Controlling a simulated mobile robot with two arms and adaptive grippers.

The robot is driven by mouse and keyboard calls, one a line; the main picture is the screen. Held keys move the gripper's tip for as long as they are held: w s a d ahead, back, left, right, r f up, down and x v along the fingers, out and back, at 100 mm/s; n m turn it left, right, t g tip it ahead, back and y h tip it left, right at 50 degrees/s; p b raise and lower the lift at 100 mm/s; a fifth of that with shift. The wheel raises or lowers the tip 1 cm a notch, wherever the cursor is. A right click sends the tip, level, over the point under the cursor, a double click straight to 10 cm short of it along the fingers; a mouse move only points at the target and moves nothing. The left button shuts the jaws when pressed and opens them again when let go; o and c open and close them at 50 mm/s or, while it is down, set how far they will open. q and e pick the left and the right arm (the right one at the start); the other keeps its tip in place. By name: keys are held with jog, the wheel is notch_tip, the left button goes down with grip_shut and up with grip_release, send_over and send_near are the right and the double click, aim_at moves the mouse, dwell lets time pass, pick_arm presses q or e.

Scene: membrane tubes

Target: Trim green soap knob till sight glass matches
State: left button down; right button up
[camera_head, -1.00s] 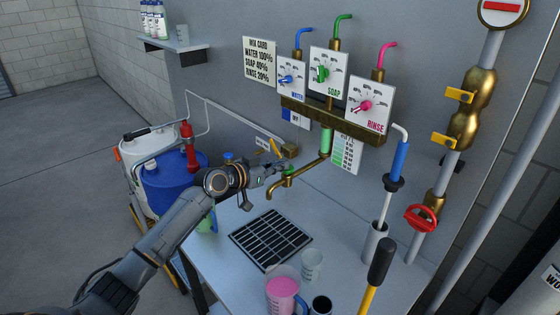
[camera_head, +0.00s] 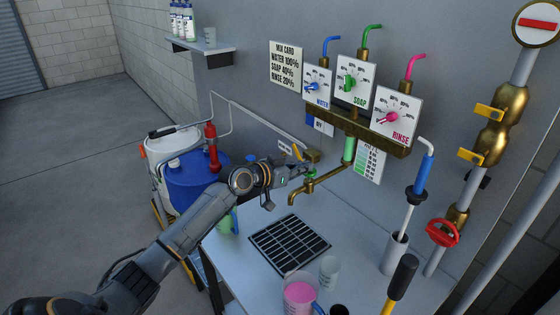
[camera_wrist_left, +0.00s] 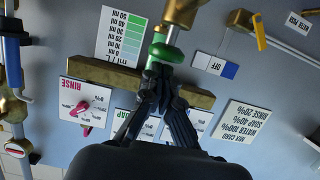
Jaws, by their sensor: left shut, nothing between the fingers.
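The green soap knob (camera_head: 349,84) sits on the SOAP dial, the middle one of three on the wall. The green sight glass (camera_head: 348,149) hangs under the brass manifold. A green-shaded scale card (camera_head: 370,163) is beside it and also shows, inverted, in the wrist view (camera_wrist_left: 122,37). My left gripper (camera_head: 298,174) is shut and empty, beside the brass spout (camera_head: 318,184) and its green tap handle (camera_head: 310,174), below the dials. In the wrist view its fingertips (camera_wrist_left: 158,72) appear just below a green handle (camera_wrist_left: 166,53); contact is unclear. The fingers partly hide the SOAP dial there.
A mix card (camera_head: 285,64) reads water 100%, soap 40%, rinse 20%. The blue water knob (camera_head: 318,87) and pink rinse knob (camera_head: 390,117) flank the soap dial. A black drain grate (camera_head: 290,246), a pink-filled jug (camera_head: 299,293) and a clear cup (camera_head: 329,271) are below.

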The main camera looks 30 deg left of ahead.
pick_arm(q)
notch_tip(320, 180, up, 3)
jog(key=shift+f+p, duration=0.1)
jog(key=shift+p, duration=0.5)
jog(key=shift+s+a+f+b, duration=0.3)
jog(key=shift+s+b, duration=0.15)
jog(key=shift+b, duration=0.1)
jog(key=shift+s+a+f+b, duration=0.15)
jog(key=shift+s+f+b, duration=0.1)
jog(key=shift+s+b, duration=0.25)
jog(key=b+v, duration=0.3)
jog(key=v, duration=0.5)
jog(key=shift+r, duration=0.35)
pick_arm(e)
jog(key=f, duration=0.3)
jog(key=shift+s+a, duration=0.15)
jog(key=shift+a, duration=0.1)
jog(key=shift+s, duration=0.1)
